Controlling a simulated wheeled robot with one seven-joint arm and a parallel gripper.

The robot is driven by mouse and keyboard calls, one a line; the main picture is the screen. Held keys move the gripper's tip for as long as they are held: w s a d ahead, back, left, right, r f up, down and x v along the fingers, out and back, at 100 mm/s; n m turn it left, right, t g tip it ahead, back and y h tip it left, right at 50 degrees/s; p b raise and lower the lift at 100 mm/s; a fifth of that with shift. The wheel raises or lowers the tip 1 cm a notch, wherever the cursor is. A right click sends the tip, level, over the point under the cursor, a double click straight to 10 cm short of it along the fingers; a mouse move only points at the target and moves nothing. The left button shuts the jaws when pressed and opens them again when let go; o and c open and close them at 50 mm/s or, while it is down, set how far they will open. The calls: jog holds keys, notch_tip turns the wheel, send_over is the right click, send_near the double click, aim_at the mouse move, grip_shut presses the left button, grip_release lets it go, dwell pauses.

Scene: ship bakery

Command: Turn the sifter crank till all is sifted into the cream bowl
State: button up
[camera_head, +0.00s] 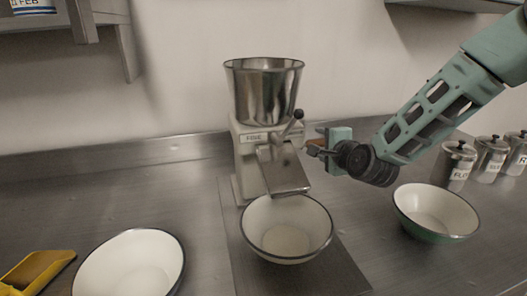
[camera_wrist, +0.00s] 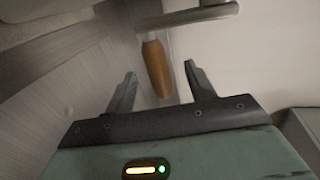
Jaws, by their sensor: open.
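The sifter (camera_head: 250,165) stands on the counter with a metal hopper on top and a sloping chute in front. A short lever with a dark ball knob (camera_head: 298,114) rises at its right side. My gripper (camera_head: 318,146) is right of the sifter, open. In the wrist view, the brown crank handle (camera_wrist: 157,68) hangs from a metal bar (camera_wrist: 190,15), in the gap between my open fingertips (camera_wrist: 160,80); contact cannot be told. A cream bowl (camera_head: 286,246) with a dark rim sits under the chute; its inside looks pale. The hopper's contents are hidden.
Another pale bowl (camera_head: 130,268) stands at the front left, beside a yellow scoop-like object (camera_head: 38,270). A green-sided bowl (camera_head: 435,232) stands at the right. Several lidded metal canisters (camera_head: 458,160) line the far right. Shelves hang above.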

jog(key=v, duration=0.6)
jog(key=shift+s+p, duration=0.2)
jog(key=shift+p, duration=0.15)
